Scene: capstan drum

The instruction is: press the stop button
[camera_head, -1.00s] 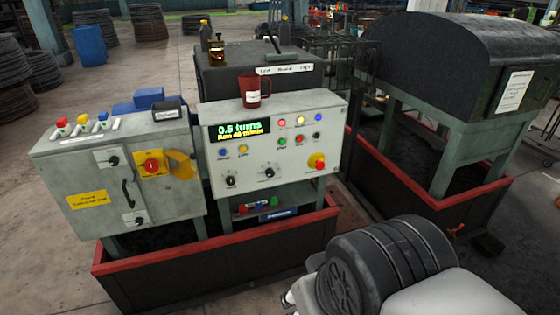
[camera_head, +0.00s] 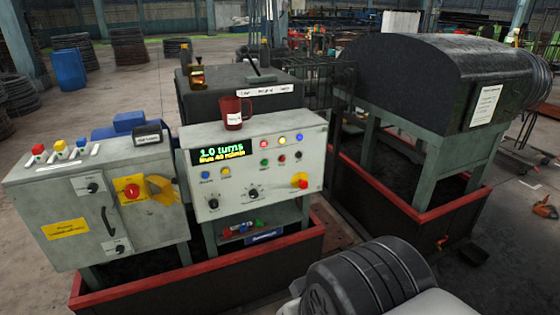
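The grey control panel (camera_head: 262,190) faces me in the middle of the view. At its lower right is a red mushroom button on a yellow base (camera_head: 300,181). Small coloured buttons sit higher on its right half, among them a red button (camera_head: 282,158). I cannot read which one is labelled stop. The green display (camera_head: 222,152) reads "1.0 turns", with a second line in yellow beginning "Run". My gripper is not in view; only a dark rounded part of my arm shows at the bottom right.
A grey cabinet (camera_head: 75,228) at left carries a red rotary switch on a yellow plate (camera_head: 132,191). A red mug (camera_head: 233,113) stands on top of the panel. Red-edged trays (camera_head: 215,262) lie under the machines. A dark drum cover (camera_head: 430,75) stands at right.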

